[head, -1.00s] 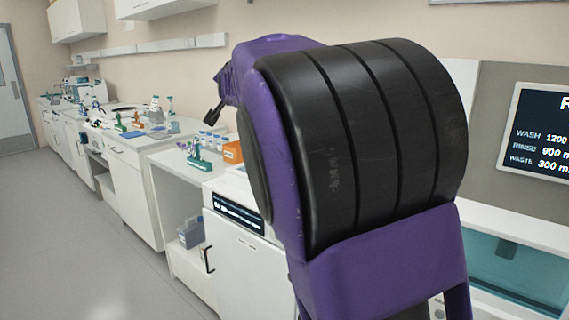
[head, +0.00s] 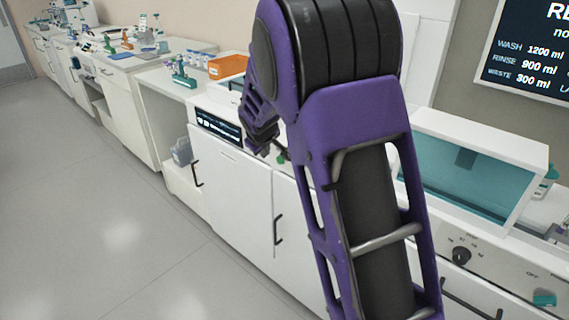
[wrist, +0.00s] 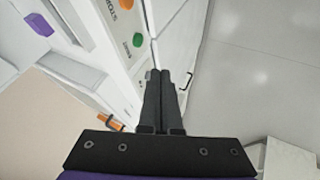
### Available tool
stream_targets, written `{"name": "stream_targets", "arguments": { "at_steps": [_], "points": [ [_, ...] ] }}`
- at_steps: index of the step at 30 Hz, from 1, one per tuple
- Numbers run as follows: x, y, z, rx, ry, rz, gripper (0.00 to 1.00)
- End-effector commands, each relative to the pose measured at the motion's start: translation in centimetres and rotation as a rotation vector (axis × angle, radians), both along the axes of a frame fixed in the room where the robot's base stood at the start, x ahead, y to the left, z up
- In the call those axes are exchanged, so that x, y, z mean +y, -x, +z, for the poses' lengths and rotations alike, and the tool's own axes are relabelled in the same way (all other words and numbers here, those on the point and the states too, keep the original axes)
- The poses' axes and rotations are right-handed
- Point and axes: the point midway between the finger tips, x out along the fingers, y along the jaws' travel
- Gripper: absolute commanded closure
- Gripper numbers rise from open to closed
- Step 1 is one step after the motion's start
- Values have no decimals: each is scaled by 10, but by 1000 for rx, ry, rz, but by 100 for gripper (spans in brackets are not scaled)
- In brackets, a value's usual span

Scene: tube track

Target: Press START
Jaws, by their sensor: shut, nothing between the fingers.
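A green button (wrist: 137,40) sits on a white panel at the upper left of the wrist view, with small printed lettering beside it that is too small to read surely. An orange button (wrist: 126,4) is above it on the same panel, with its own lettering. My gripper (wrist: 167,73) is shut and empty. Its fingertips are apart from the green button, to the right of it and lower in the wrist view. In the head view my arm covers part of the counter front, and the gripper's contact with anything there cannot be told.
A white machine with a dark display (head: 218,124) stands on the counter left of my arm. An orange box (head: 228,66) is behind it. A teal-windowed cabinet (head: 465,175) and a panel with a black knob (head: 461,255) are at right. The floor (head: 120,230) at left is clear.

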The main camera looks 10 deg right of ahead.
Motion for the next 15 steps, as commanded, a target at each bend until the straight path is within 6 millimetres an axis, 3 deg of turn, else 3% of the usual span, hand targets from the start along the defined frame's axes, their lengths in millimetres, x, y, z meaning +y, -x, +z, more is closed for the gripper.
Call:
{"name": "stream_targets", "arguments": {
  "at_steps": [3,15],
  "points": [
    [-2,5,-9,26,25,24,100],
    [-2,5,-11,29,30,28,100]
  ]
}}
